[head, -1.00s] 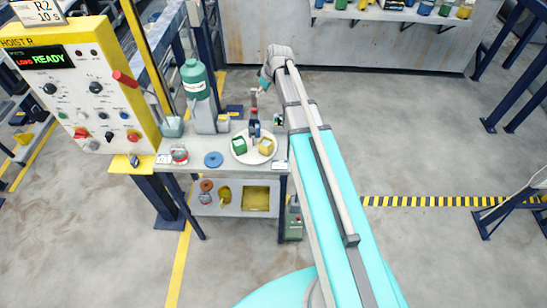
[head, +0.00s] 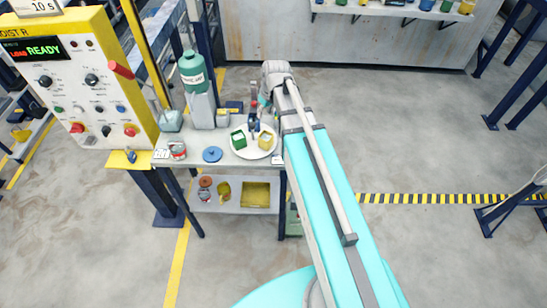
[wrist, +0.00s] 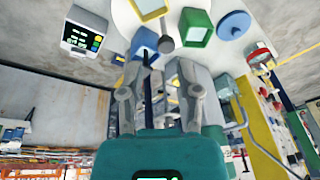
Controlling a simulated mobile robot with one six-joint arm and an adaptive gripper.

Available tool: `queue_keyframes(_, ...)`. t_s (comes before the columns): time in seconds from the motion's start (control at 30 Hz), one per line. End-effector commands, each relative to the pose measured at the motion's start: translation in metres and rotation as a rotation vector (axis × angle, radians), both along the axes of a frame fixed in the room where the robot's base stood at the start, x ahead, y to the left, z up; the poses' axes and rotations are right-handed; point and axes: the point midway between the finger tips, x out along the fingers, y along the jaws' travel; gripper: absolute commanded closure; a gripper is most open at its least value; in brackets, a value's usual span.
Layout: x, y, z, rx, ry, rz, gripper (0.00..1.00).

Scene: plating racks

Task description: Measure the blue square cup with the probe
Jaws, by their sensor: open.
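On the white round plate (head: 240,152) stand a green square cup (head: 238,139) and a yellow square cup (head: 265,141). A dark blue object (head: 253,125) shows at the plate's back edge, partly hidden by my gripper; I cannot tell whether it is the blue square cup. My gripper (head: 254,97) is above and behind it. In the wrist view my gripper (wrist: 160,68) is open, with a narrow dark blue part (wrist: 145,43) beyond its left finger. A dark grey round-ended piece (wrist: 165,44) with a thin stem may be the probe. The green cup (wrist: 195,28) shows beyond.
A blue disc (head: 212,155) and a can (head: 178,151) are on the bench, left of the plate. A small display device (wrist: 84,36) shows in the wrist view. The yellow hoist panel (head: 85,80) is at left.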

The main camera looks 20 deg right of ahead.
Motion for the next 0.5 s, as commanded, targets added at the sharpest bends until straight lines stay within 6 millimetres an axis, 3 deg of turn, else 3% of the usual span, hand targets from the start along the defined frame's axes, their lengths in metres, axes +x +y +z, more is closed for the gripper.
queue_keyframes(0.5, -0.07, 0.009, -0.03, -0.041, 0.104, -0.164, 0.56)
